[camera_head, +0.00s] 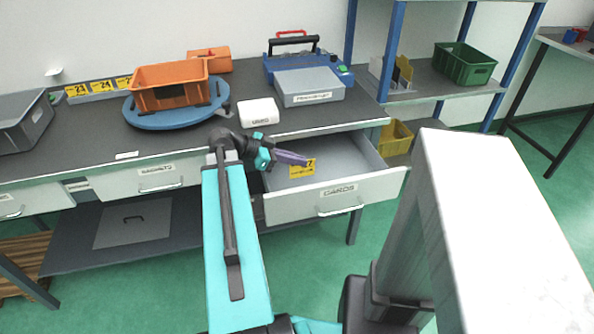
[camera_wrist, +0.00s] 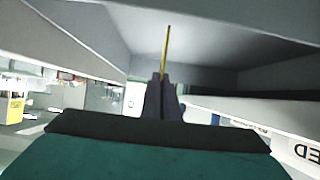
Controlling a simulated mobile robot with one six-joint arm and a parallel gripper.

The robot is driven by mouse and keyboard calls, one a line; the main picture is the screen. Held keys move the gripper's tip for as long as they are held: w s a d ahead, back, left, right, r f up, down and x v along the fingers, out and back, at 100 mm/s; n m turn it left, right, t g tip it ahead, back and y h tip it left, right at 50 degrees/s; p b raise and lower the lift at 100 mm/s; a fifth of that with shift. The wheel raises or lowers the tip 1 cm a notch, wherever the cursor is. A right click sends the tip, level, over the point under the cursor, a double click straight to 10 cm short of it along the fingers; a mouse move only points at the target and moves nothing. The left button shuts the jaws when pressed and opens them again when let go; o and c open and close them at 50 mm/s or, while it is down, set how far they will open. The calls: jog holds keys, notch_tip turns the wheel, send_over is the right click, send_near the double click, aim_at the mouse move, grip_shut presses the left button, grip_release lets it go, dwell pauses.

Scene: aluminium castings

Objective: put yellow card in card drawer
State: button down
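The card drawer (camera_head: 336,197), labelled CARDS, is pulled out from under the bench in the head view. The yellow card (camera_head: 302,168), with a dark figure that looks like a 7, is at the tips of my gripper (camera_head: 298,159), over the open drawer. In the wrist view the yellow card (camera_wrist: 167,52) shows edge-on as a thin strip between the nearly closed dark fingers of my gripper (camera_wrist: 164,82). My gripper is shut on it. Pale walls surround the card there. I cannot tell whether the card touches the drawer floor.
A grey box (camera_head: 309,88), a blue toolbox (camera_head: 283,65) and a white box (camera_head: 259,112) stand on the bench above the drawer. An orange crate (camera_head: 168,90) sits on a blue round stand (camera_head: 140,117). A yellow bin (camera_head: 394,139) is right of the drawer. Another drawer (camera_head: 144,181) is shut.

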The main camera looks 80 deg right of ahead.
aim_at(297, 169)
jog(key=shift+f, duration=0.2)
jog(key=shift+f, duration=1.85)
jog(key=shift+f, duration=0.1)
jog(key=c, duration=2)
grip_release()
jog(key=shift+c, duration=0.2)
jog(key=shift+b+v, duration=0.6)
jog(key=shift+v, duration=5.45)
